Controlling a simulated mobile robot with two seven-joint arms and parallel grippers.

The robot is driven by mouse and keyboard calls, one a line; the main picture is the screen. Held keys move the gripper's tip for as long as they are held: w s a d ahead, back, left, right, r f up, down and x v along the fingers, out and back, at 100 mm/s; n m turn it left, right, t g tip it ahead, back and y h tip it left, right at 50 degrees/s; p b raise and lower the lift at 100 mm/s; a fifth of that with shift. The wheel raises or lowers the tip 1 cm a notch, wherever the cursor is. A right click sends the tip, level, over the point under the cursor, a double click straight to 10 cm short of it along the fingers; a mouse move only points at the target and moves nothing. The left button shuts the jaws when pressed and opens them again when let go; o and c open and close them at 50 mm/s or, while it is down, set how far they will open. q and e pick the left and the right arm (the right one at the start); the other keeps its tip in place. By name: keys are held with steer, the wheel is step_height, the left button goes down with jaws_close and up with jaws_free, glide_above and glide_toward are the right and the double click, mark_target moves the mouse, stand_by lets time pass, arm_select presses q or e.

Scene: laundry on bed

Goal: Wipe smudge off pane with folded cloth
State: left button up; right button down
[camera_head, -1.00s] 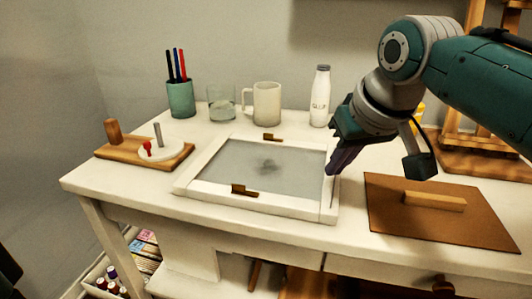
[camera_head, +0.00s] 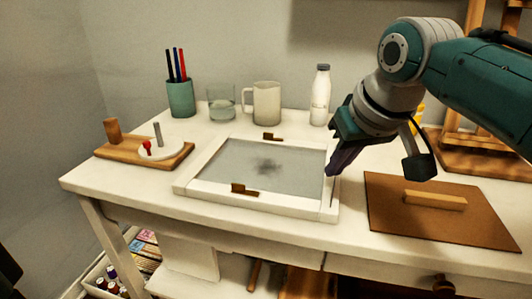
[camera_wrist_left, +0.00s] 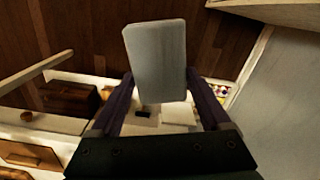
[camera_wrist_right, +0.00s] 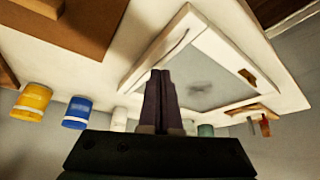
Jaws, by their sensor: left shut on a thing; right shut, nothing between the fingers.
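The grey pane (camera_head: 228,172) lies flat in a white frame (camera_head: 262,206) on the table, with brown clips at its near and far sides. A dark smudge (camera_head: 267,166) is near the pane's middle; it also shows in the right wrist view (camera_wrist_right: 200,88). My right gripper (camera_head: 331,173) is shut and empty, fingers pointing down at the frame's right side; contact is unclear. It shows in the right wrist view (camera_wrist_right: 160,73). In the left wrist view, my left gripper (camera_wrist_left: 158,76) is shut on a pale grey flat piece, apparently the folded cloth (camera_wrist_left: 156,48).
A pen cup (camera_head: 181,99), glass (camera_head: 221,103), mug (camera_head: 266,103) and bottle (camera_head: 320,96) stand behind the pane. A wooden board with a white disc (camera_head: 160,150) is at left. A brown board (camera_head: 440,227) with a wooden handle lies at right.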

arm_select(q)
steer(key=shift+f, duration=0.2)
arm_select(e)
steer(key=shift+f, duration=0.4)
steer(key=shift+r, duration=0.1)
